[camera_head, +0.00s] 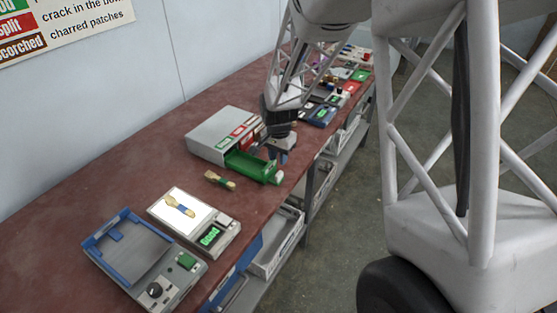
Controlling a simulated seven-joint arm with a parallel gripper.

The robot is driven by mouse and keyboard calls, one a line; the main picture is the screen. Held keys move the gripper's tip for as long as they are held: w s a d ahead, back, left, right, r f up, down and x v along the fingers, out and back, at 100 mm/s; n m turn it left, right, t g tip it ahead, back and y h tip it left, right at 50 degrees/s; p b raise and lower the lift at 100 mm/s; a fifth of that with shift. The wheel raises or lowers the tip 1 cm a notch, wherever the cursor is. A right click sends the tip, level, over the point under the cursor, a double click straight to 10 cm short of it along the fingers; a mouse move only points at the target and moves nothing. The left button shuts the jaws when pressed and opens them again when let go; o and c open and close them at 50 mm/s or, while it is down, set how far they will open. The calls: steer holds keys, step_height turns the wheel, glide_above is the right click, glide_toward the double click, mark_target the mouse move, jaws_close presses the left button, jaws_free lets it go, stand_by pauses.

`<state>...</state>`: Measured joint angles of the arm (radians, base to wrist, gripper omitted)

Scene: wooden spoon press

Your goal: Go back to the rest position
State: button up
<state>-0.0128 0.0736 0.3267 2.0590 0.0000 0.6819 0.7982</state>
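My gripper (278,153) hangs over the right end of the open green drawer (252,166), pointing down. It is small and dark here, and its finger gap does not show clearly. The grey drawer cabinet (212,133) stands on the red bench (120,180), with red-labelled drawer fronts above the green one. A wooden spoon (220,180) lies on the bench in front of the cabinet, apart from my gripper. Another spoon piece (179,206) lies on the white lit pad (163,211), whose display is green. The inside of the drawer is partly hidden.
A blue-framed tray device (127,246) with a knob and green button stands at the near left. More small devices (322,113) crowd the bench beyond my arm. Wire shelving with bins (274,243) is under the bench edge. A wall with a sign is behind.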

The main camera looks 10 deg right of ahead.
steer(key=shift+r, duration=0.1)
stand_by(0.4)
steer(key=shift+s+r, duration=0.35)
steer(key=shift+r, duration=0.15)
steer(key=s+r+n+t, duration=0.1)
steer(key=s+r+n, duration=0.2)
steer(key=s+r, duration=0.3)
steer(key=s+r+n, duration=0.3)
steer(key=s+r, duration=0.4)
steer(key=s, duration=0.9)
steer(key=s+d+r+n+t, duration=0.1)
steer(key=s+r+n, duration=0.1)
steer(key=s+r, duration=0.5)
steer(key=s, duration=0.4)
steer(key=shift+r+n+t, duration=0.25)
steer(key=shift+n+t, duration=0.05)
steer(key=shift+n, duration=0.1)
